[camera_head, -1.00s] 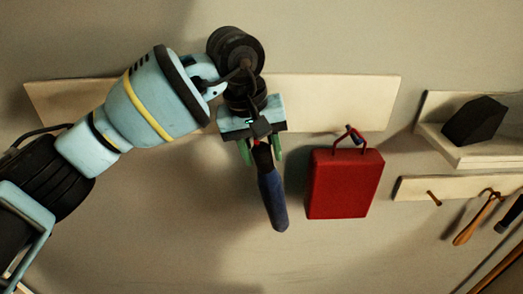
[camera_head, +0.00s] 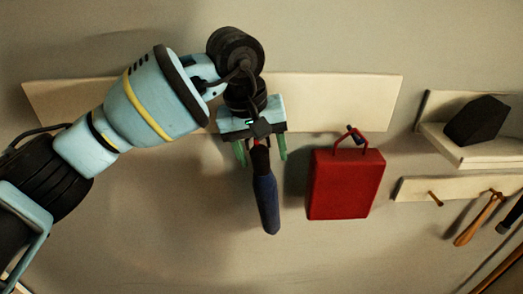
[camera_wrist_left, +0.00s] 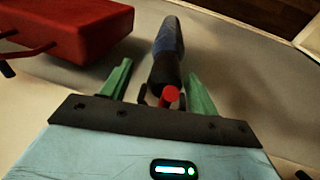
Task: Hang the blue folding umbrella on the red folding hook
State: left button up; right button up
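The blue folding umbrella (camera_head: 265,203) hangs handle up below my left gripper (camera_head: 261,155), almost upright with a slight tilt. My left gripper's green fingers are spread, one on each side of the umbrella's dark handle, with gaps showing. In the left wrist view the umbrella (camera_wrist_left: 168,48) runs away between the open fingers (camera_wrist_left: 158,85). The red tip of the folding hook (camera_wrist_left: 172,94) shows at the handle's near end, beside a dark loop. The umbrella seems to hang from this hook; the exact contact is hidden. My right gripper is out of view.
A red bag or case (camera_head: 345,185) hangs from a peg just right of the umbrella, close to my left gripper. A pale board (camera_head: 340,100) runs along the wall. A shelf with a black block (camera_head: 476,120) and hanging tools (camera_head: 480,218) are farther right.

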pick_arm(q)
jog(key=shift+o, duration=0.6)
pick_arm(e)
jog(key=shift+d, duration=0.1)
pick_arm(q)
jog(key=shift+a+r, duration=0.1)
jog(key=shift+r, duration=0.4)
jog(key=v, duration=0.6)
jog(key=shift+b, duration=0.35)
jog(key=shift+s+a+r, duration=0.1)
jog(key=shift+s+r, duration=0.05)
jog(key=shift+r, duration=0.25)
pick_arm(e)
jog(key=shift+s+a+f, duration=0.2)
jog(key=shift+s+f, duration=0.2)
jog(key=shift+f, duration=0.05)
pick_arm(q)
jog(key=shift+f, duration=0.1)
